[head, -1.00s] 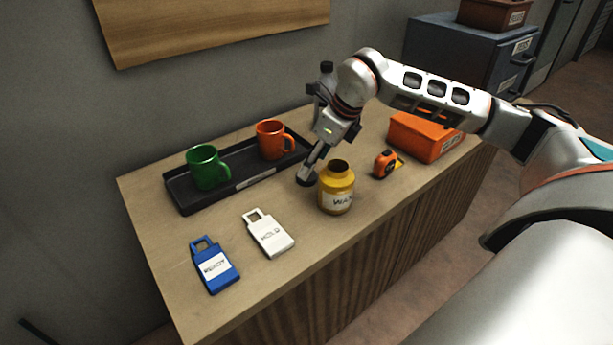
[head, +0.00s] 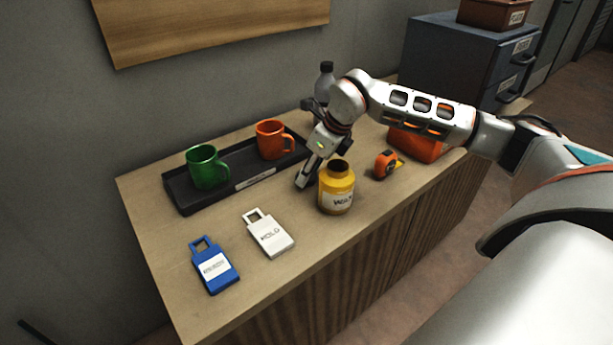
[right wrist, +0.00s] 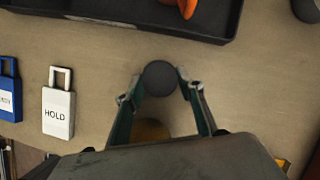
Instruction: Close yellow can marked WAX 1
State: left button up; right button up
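The yellow can (head: 336,190) stands upright and open-topped near the table's front edge, with a white label reading roughly "WAX". In the right wrist view, part of a yellow shape (right wrist: 150,129) shows between my fingers, near the palm. A dark round lid-like disc (right wrist: 158,78) lies between my right fingertips in that view; the fingers mostly hide it in the head view. My right gripper (head: 308,180) points down at the tabletop, just left of the can. Its fingertips (right wrist: 159,80) flank the disc very closely; whether they press on it is unclear. My left gripper is out of view.
A black tray (head: 215,197) holds a green mug (head: 206,167) and an orange mug (head: 270,139). White (head: 269,236) and blue (head: 215,267) tags lie at front left. A tape measure (head: 386,164) and orange box (head: 415,146) are right of the can. A bottle (head: 326,80) stands behind my arm.

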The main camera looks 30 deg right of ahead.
notch_tip(320, 180, up, 20)
jog(key=p, duration=0.2)
dwell(0.5)
jog(key=shift+s, duration=0.1)
dwell(0.3)
